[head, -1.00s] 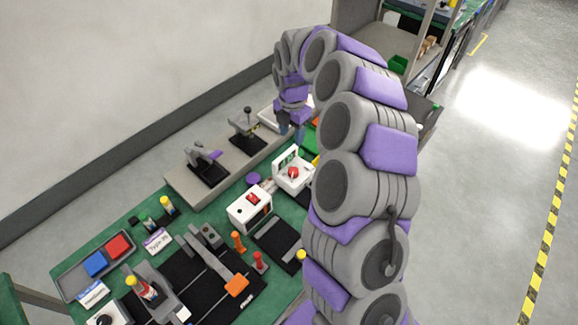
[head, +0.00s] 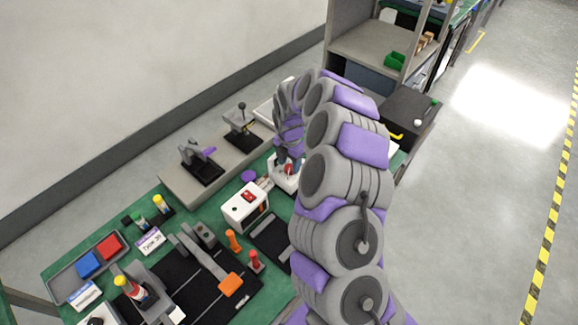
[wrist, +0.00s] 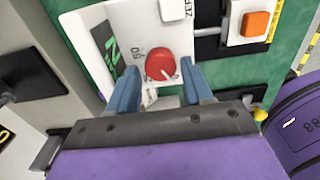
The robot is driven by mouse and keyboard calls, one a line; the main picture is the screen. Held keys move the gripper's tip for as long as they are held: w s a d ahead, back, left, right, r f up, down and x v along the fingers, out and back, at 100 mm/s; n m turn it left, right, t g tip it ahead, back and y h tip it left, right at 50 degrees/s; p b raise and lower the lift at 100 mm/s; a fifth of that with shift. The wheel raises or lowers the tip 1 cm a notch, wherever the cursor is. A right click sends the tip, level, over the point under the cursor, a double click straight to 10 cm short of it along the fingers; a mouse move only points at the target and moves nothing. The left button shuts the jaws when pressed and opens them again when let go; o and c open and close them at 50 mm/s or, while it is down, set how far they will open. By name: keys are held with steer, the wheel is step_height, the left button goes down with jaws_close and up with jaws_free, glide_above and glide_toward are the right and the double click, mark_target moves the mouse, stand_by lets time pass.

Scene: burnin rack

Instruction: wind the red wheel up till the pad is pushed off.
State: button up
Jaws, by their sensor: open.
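The red wheel (wrist: 160,66) is a round knob with a white pointer line on the face of a white unit (wrist: 128,22). It also shows in the head view (head: 289,170), partly covered by my gripper. My gripper (wrist: 160,72) is open, with one blue finger on each side of the wheel's lower part. I cannot tell whether the fingers touch it. In the head view my gripper (head: 289,163) is low over the white unit. I cannot pick out the pad for certain; a grey-white piece marked ZERO (wrist: 173,9) is above the wheel.
An orange button (wrist: 255,23) on a white box stands right of the unit. In the head view a white box with a red switch (head: 246,207) is close by on the green bench (head: 195,218). Levers on black bases (head: 201,165) stand on a grey ledge behind.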

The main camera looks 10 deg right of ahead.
steer(key=shift+d+f, duration=0.15)
steer(key=shift+f, duration=0.6)
steer(key=shift+a, duration=0.2)
steer(key=shift+c, duration=0.3)
steer(key=shift+c, duration=0.6)
steer(key=c, duration=0.6)
steer(key=shift+r, duration=0.1)
